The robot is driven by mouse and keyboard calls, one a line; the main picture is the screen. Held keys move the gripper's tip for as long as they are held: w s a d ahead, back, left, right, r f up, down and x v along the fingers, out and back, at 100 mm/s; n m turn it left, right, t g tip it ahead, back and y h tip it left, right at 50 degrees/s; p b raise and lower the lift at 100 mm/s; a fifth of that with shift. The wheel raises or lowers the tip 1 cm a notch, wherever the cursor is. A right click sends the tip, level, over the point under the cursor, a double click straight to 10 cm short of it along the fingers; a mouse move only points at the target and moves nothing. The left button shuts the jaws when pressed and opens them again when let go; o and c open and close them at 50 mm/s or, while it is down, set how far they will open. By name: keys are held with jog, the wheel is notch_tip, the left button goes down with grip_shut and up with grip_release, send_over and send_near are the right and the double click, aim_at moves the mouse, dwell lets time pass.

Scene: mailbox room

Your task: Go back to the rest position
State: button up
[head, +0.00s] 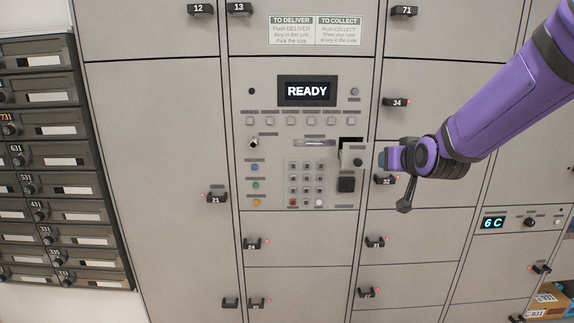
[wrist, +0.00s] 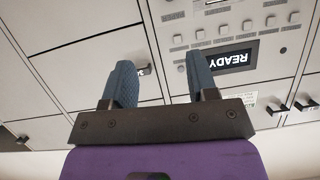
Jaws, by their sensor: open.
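My gripper (head: 383,159) is in front of the locker wall, just right of the control panel (head: 300,228), at the end of my purple arm. In the wrist view my gripper (wrist: 163,85) shows two blue-grey fingers spread wide apart, with nothing between them. It is open and empty. The panel's display (head: 307,91) reads READY; the display also shows upside down in the wrist view (wrist: 232,62). A small open flap (head: 353,156) stands out at the panel's right side, close to my gripper.
Grey locker doors (head: 150,160) with black numbered handles, such as handle 34 (head: 397,102), surround the panel. Dark mail slots (head: 50,160) line the left. A small display reading 6 C (head: 494,223) is at right. Boxes (head: 548,301) sit at the lower right.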

jog(key=s+d+r+g, duration=0.1)
jog(key=s+g, duration=0.3)
jog(key=s, duration=1.3)
jog(key=s+d+r+g, duration=0.2)
jog(key=s+d+g, duration=0.1)
jog(key=s, duration=1.4)
jog(key=shift+r+g, duration=0.15)
jog(key=shift+g, duration=0.55)
jog(key=shift+w, duration=0.1)
